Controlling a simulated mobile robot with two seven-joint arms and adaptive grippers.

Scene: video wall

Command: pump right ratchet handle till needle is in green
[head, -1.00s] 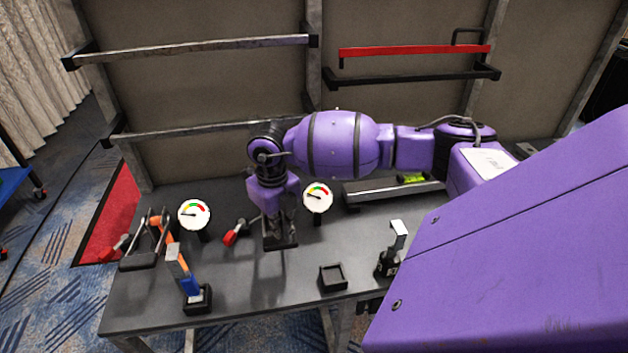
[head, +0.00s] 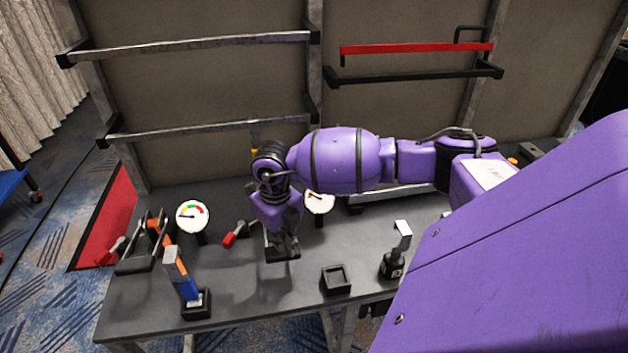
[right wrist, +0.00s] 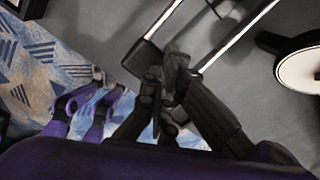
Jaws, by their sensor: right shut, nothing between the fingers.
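The right ratchet has a red grip (head: 230,239) lying to the left and a black base (head: 283,255) on the bench. My right gripper (head: 288,240) is down over that base and hides much of the ratchet. In the right wrist view its fingers (right wrist: 165,85) are shut together, with nothing seen between them, close beside the ratchet's metal bars (right wrist: 236,36). I cannot tell whether they touch. The right white gauge (head: 319,205) stands just right of the gripper. My forearm covers its top, and its dark needle points left. My left gripper is not in view.
The left gauge (head: 193,216) and left ratchet (head: 137,264) stand at the bench's left. A small black tray (head: 336,280) and a black stand (head: 393,264) are on the right.

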